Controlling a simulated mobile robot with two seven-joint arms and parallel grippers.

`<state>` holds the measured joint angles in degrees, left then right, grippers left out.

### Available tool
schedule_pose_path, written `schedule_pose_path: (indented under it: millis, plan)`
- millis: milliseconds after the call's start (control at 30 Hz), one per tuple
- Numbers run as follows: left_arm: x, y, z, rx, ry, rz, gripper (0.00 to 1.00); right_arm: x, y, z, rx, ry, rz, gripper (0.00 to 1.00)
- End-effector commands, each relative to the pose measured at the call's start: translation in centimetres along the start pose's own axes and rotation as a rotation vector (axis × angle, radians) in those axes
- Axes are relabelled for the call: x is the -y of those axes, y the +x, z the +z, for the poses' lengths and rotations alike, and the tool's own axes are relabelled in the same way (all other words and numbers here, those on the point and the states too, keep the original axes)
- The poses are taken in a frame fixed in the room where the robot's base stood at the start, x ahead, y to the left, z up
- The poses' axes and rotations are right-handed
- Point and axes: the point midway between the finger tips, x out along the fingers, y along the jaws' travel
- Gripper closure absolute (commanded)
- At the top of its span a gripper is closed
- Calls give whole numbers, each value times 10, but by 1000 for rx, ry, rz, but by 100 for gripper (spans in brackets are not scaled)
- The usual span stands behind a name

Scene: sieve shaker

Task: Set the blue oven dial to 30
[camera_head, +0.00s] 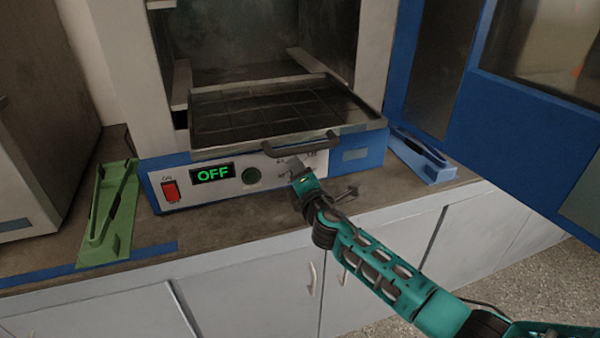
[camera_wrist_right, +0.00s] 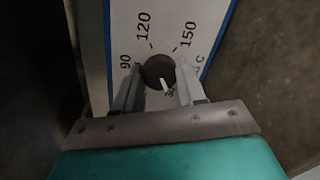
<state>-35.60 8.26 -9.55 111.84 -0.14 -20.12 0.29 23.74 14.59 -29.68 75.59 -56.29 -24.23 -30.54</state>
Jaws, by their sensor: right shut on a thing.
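The blue oven (camera_head: 365,158) stands on the counter with its control panel facing me. Its display (camera_head: 213,173) reads OFF in green, and a red switch (camera_head: 171,190) is left of it. The dial (camera_wrist_right: 157,71) is a dark round knob with a white pointer mark. In the right wrist view the mark points down and slightly right, near a partly hidden label. The labels 90, 120 and 150 are readable around the far side. My right gripper (camera_wrist_right: 157,84) is shut on the dial, one finger on each side. In the head view the gripper (camera_head: 299,167) covers the dial. My left gripper is not visible.
A dark tray (camera_head: 270,115) with a handle juts out above the panel, close over my right gripper. The blue door (camera_head: 520,125) stands open at the right. A green holder (camera_head: 108,215) lies left of the oven and a light blue one (camera_head: 425,160) right.

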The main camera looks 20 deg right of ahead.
Motion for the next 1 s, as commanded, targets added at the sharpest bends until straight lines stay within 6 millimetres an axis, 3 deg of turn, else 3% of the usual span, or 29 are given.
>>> schedule_pose_path:
  millis: [467,500,767,1000]
  plan:
    - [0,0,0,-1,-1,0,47,1,0,0,1,-20,-1,91]
    - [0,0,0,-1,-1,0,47,1,0,0,1,-20,-1,59]
    - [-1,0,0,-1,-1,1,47,0,0,0,1,-17,0,35]
    - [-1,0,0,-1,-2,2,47,0,-1,0,1,-15,0,35]
